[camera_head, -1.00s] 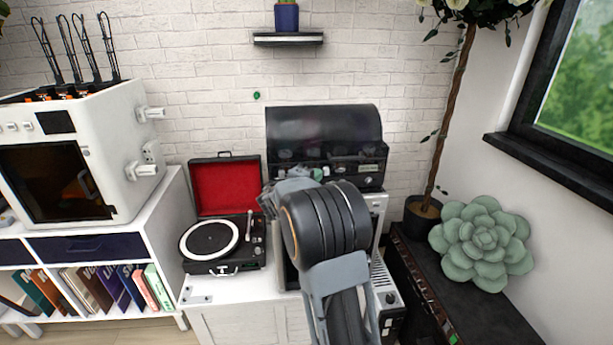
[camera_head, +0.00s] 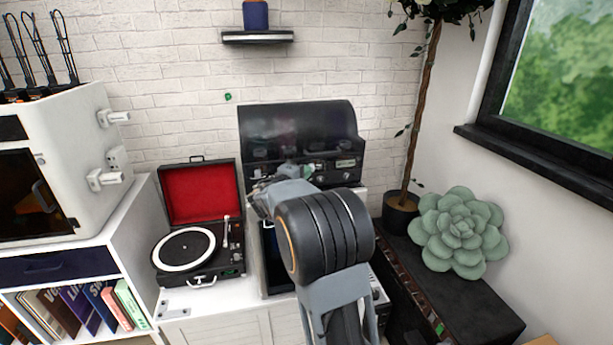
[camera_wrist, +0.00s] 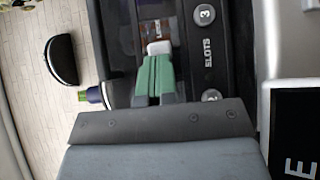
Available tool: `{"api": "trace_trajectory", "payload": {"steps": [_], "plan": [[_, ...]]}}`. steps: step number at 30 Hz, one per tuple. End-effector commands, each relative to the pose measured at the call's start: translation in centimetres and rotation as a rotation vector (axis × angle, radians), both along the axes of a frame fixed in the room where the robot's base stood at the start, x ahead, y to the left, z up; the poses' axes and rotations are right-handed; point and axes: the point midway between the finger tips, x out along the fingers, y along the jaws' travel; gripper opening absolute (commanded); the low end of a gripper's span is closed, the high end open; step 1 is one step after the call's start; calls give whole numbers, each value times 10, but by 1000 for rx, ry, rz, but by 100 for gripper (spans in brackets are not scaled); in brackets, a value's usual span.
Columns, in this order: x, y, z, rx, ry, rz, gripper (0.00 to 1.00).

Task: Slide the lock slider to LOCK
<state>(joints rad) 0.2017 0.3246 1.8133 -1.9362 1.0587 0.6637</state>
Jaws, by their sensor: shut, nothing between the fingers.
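The dark machine (camera_head: 298,135) with a smoky lid stands at the back against the brick wall. In the wrist view its black front panel (camera_wrist: 208,80) carries round numbered buttons and the word SLOTS. A small white piece (camera_wrist: 159,47), which looks like the lock slider, sits beside a reddish-brown label marking whose text I cannot fully read. My gripper (camera_wrist: 156,60) has green fingers, closed together and empty. The fingertips are right at the white piece; I cannot tell whether they touch it. In the head view my arm hides much of the gripper (camera_head: 291,172) and part of the panel.
A record player (camera_head: 190,245) with an open red lid stands left of the machine on the white cabinet (camera_head: 230,315). A potted tree (camera_head: 401,212) and a green succulent (camera_head: 462,235) are to the right. A shelf (camera_head: 258,37) hangs above.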

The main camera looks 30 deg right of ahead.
Motion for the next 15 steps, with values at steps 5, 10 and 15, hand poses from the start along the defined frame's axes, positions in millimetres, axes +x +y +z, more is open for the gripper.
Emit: {"api": "trace_trajectory", "payload": {"steps": [5,10,15], "plan": [[0,0,1,-1,0,0,0],[4,13,-1,-1,-2,1,0],[8,41,-2,-1,-1,-1,0]]}}
